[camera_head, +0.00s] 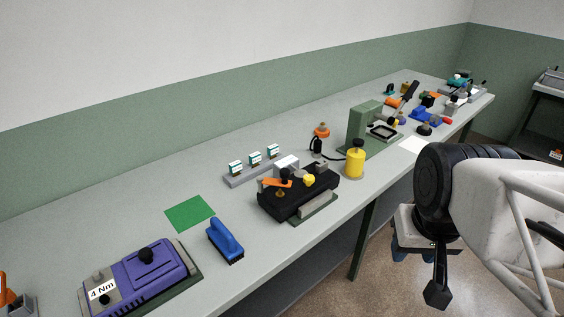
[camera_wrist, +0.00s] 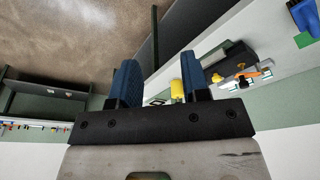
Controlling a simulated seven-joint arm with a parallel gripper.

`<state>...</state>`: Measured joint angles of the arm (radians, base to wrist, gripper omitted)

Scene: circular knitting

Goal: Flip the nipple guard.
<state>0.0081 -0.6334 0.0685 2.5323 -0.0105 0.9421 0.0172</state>
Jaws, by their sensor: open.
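I cannot tell for certain which part is the nipple guard.
A green press (camera_head: 364,127) and a yellow bottle (camera_head: 355,160) stand right of the black machine. A grey rack (camera_head: 251,173) is behind it. A blue brush (camera_head: 225,240), green sheet (camera_head: 190,213) and purple device (camera_head: 150,276) lie left. Small tools crowd the far end.

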